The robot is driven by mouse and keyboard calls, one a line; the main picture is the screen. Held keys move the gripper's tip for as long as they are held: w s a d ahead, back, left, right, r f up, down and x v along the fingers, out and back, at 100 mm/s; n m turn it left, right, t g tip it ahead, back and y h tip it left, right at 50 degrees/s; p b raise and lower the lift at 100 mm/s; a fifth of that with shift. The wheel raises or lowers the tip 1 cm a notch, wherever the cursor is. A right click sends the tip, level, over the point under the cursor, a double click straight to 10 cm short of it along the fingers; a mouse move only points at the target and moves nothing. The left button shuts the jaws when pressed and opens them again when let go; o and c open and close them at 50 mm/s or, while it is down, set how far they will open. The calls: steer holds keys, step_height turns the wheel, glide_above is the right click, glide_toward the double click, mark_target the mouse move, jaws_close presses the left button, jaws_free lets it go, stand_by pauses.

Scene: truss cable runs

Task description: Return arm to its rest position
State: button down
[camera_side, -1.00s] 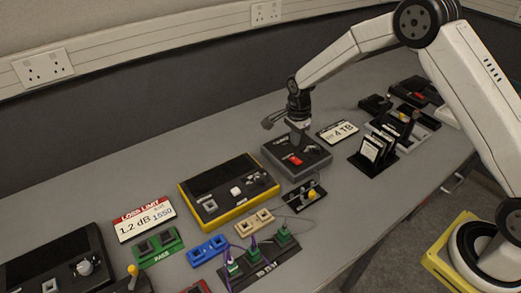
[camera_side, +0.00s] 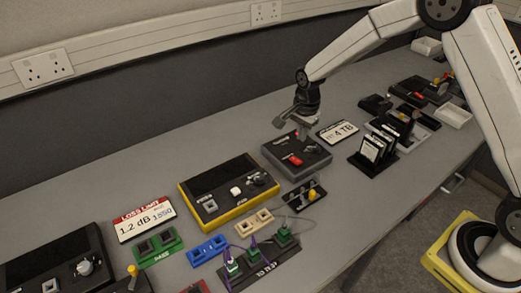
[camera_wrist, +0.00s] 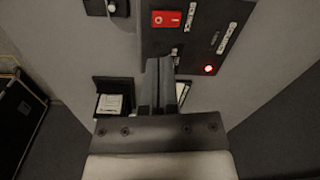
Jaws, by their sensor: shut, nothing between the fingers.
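My gripper (camera_side: 303,131) is in the air just above the back of a dark grey box with a red switch (camera_side: 293,160) in the side view. In the wrist view my gripper (camera_wrist: 162,66) shows its two fingers together, with nothing between them. The red switch also shows in the wrist view (camera_wrist: 166,19), on a dark panel with a lit red lamp (camera_wrist: 209,69) beyond the fingers. Part of what lies below is hidden by the fingers and the gripper body.
A rack of upright black drives (camera_side: 372,150) and a "4 TB" sign (camera_side: 338,132) stand right of the box. A yellow-edged device (camera_side: 229,190), a loss limit sign (camera_side: 145,219) and green connectors (camera_side: 284,234) lie left and in front. The wall (camera_side: 130,115) runs behind the bench.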

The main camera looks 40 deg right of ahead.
steer(key=s+r+n+t, duration=0.1)
steer(key=s+r+n, duration=0.2)
steer(key=s+n, duration=0.4)
steer(key=s+r+n+t, duration=0.1)
steer(key=s+r+n, duration=0.2)
steer(key=s+n, duration=0.5)
steer(key=s, duration=0.6)
steer(key=shift+a+r, duration=0.15)
steer(key=shift+a, duration=0.05)
